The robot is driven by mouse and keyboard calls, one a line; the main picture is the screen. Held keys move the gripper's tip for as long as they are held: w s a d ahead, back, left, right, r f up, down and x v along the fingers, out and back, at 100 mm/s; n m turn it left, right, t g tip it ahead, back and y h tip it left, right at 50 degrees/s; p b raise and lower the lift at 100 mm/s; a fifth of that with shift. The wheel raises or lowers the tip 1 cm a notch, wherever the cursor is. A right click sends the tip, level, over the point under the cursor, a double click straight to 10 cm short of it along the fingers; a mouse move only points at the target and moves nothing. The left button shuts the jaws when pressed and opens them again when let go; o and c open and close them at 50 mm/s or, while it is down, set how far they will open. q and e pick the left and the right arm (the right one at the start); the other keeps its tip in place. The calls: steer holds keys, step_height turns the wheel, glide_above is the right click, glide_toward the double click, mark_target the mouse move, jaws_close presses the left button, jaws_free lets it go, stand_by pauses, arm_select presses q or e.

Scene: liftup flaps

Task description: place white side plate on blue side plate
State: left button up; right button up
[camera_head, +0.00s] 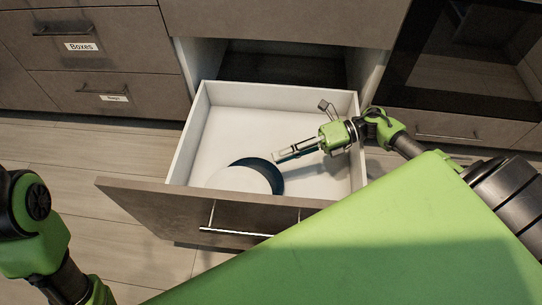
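A white side plate (238,181) lies in the open drawer, close behind the drawer front, which hides its near part. A dark blue side plate (272,174) shows as a crescent along the far and right side of the white plate. The white plate overlaps the blue one and covers most of it; whether it lies flat on it I cannot tell. My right gripper (278,157) reaches in from the right over the drawer, its fingers pointing left, just beyond the plates' far right edge. Its finger gap is unclear. My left gripper is out of view; only part of that arm shows at lower left.
The drawer (196,137) is pulled out, with free floor inside behind and right of the plates. Its front has a bar handle (238,233). Closed drawers labelled "Boxes" (82,47) stand at left, and a dark oven-like front (470,55) at right.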

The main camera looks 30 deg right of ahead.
steer(key=p+v, duration=0.1)
steer(key=v, duration=0.7)
steer(key=shift+r, duration=0.1)
